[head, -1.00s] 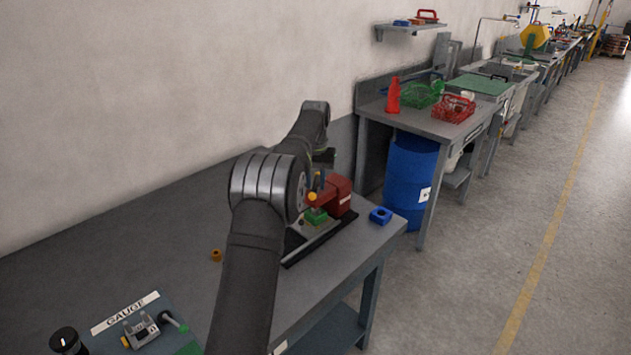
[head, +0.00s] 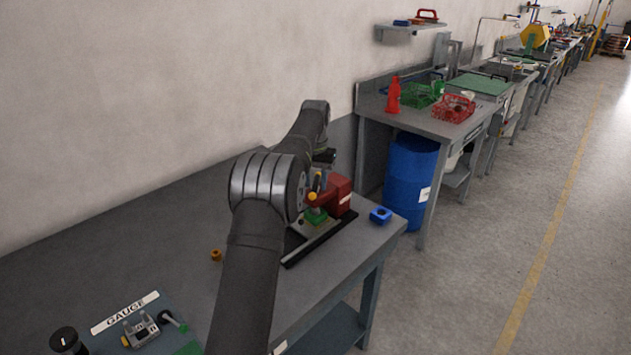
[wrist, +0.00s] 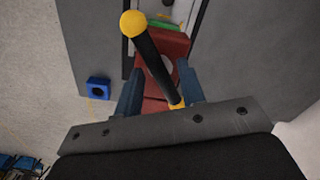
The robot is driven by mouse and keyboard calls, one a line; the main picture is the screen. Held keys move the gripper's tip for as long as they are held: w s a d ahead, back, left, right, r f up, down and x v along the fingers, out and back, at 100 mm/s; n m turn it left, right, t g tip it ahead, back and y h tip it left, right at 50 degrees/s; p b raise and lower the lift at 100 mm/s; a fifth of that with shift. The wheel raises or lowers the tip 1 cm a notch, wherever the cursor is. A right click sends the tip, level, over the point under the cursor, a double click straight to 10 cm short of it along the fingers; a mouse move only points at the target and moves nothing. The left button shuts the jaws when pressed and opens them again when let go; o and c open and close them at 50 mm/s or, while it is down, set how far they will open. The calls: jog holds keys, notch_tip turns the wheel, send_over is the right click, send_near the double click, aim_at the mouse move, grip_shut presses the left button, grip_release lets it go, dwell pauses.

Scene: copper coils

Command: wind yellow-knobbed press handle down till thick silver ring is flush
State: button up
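The red press (head: 340,196) stands on the bench, with a green part (head: 316,216) at its foot. Its handle is a black bar (wrist: 155,62) with a yellow knob at each end; one knob (wrist: 135,23) is far out at the top of the wrist view, the other (wrist: 177,104) close to my gripper's palm. My gripper (wrist: 160,76) is open over the press, a blue-grey finger on each side of the bar, with gaps visible. In the head view my gripper (head: 325,158) is partly hidden by my arm. I cannot make out the thick silver ring.
A blue block with a hole (head: 380,215) lies right of the press; it also shows in the wrist view (wrist: 98,88). A small brass-coloured piece (head: 216,255) lies on the bench at left. A gauge board (head: 135,315) is at the near left. The bench between is clear.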

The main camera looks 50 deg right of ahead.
jog(key=shift+r, duration=3.4)
jog(key=shift+f, duration=0.1)
notch_tip(320, 180, down, 7)
jog(key=shift+r, duration=0.1)
jog(key=shift+n, duration=0.3)
